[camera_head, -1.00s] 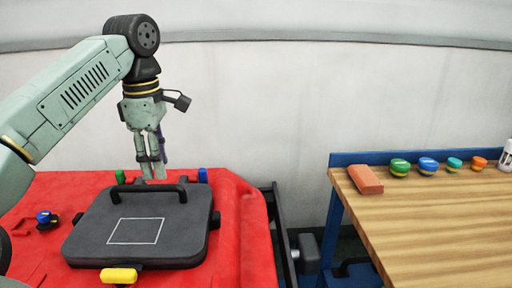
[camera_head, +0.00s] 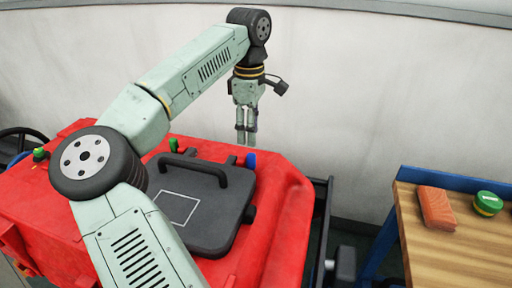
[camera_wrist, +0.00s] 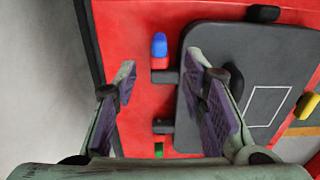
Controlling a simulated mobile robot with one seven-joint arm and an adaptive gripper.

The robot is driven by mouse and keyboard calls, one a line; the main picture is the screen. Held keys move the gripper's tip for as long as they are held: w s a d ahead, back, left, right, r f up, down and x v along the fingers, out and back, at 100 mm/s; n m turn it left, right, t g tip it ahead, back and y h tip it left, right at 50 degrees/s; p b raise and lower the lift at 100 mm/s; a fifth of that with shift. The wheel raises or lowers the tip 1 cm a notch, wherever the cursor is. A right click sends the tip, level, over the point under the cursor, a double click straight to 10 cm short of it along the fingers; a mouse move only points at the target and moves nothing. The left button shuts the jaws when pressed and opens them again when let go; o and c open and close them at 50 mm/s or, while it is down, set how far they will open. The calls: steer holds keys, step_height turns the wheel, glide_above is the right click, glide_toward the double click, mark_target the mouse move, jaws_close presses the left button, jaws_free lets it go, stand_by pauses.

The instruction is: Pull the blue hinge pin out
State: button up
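The blue hinge pin (camera_head: 250,160) stands at the far right corner of the dark grey lid (camera_head: 223,230) on the red machine. In the wrist view the blue pin (camera_wrist: 159,45) sticks out beside a black hinge block, just beyond my fingertips and roughly midway between them. My gripper (camera_head: 246,141) points down just above and slightly left of the pin in the head view. In the wrist view my gripper (camera_wrist: 162,72) is open, with nothing between its fingers. A green pin (camera_head: 174,145) stands at the lid's other hinge; it also shows in the wrist view (camera_wrist: 159,149).
A black handle (camera_head: 190,166) rises from the lid near my gripper. A yellow latch (camera_wrist: 306,105) sits at the lid's opposite edge. At right, a wooden bench (camera_head: 465,250) holds an orange-red block (camera_head: 437,208) and a green round thing (camera_head: 488,203).

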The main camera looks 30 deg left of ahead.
mark_target(251, 154)
step_height(251, 154, down, 7)
steer(key=shift+w+r+p, duration=0.1)
steer(key=shift+p, duration=0.5)
steer(key=shift+c, duration=0.5)
jaws_close()
